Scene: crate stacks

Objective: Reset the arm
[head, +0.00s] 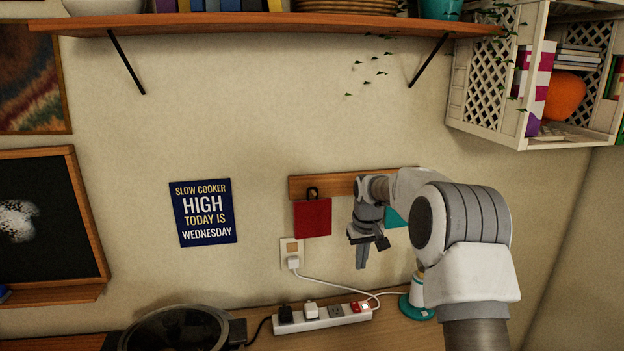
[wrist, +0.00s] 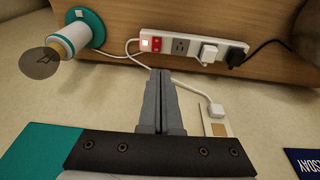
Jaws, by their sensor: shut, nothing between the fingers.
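My gripper (head: 361,254) hangs in front of the wall, fingers pointing down, above the counter and to the right of the wall outlet. In the wrist view my gripper (wrist: 160,74) has its two fingers together with nothing between them. My arm reaches in from the lower right of the head view and bends down at the wrist. My arm partly hides the teal cloth (head: 394,218) on the hook rail.
A white power strip (head: 322,318) lies on the wooden counter (head: 400,335), with plugs and cords. A white-and-teal object (head: 417,290) stands beside my arm. A dark round pot (head: 175,330) is at lower left. A shelf (head: 270,22) and white lattice crates (head: 487,80) hang above.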

